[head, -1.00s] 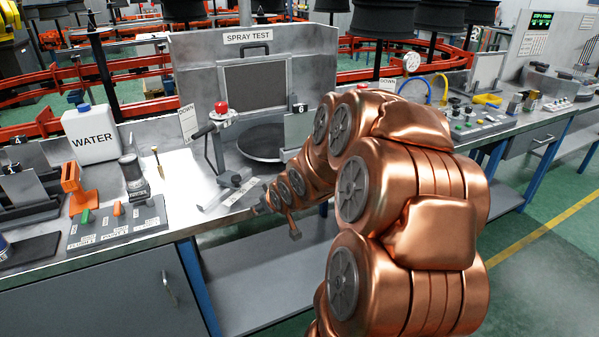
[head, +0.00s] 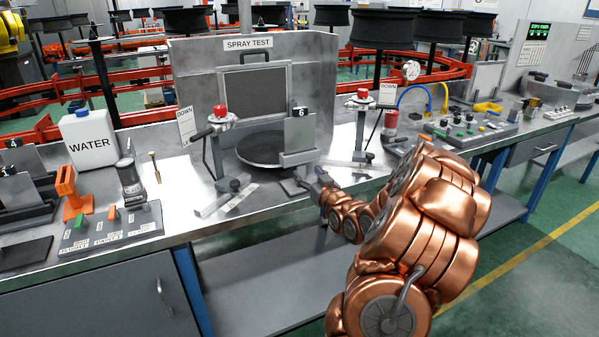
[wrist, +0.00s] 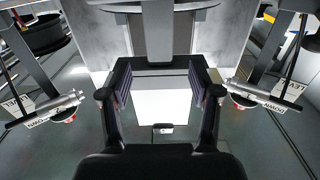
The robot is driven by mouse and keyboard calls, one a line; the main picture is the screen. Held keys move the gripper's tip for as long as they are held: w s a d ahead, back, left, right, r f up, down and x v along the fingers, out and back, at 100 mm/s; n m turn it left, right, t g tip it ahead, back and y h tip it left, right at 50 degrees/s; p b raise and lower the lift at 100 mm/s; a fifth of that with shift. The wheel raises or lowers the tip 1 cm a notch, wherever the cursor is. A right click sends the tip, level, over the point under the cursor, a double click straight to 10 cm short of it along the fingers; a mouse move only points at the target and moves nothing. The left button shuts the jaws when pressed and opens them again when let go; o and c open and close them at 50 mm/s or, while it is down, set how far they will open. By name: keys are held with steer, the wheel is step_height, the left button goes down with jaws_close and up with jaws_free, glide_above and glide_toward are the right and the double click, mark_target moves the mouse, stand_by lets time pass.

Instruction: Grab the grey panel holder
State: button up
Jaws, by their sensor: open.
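The grey panel holder (head: 299,157) stands at the front of the spray test station. It bears an upright grey panel (head: 300,130) with a black "6" tag at its top. My gripper (head: 312,180) is just in front of and below the holder in the head view, small and partly hidden by my arm. In the wrist view my gripper (wrist: 160,66) is open, one finger on each side. The pale panel (wrist: 160,105) shows in the gap between the fingers. I cannot tell whether the fingers touch anything.
Two clamp stands with red knobs (head: 220,112) (head: 362,94) flank the holder. A round dark plate (head: 262,149) lies behind it. The water jug (head: 90,138) and a button panel (head: 115,228) are at left. More controls (head: 470,128) are at right.

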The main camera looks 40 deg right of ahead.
mark_target(302, 168)
steer(key=shift+p+x, duration=0.45)
steer(key=shift+x, duration=2.6)
steer(key=shift+c, duration=0.4)
jaws_close()
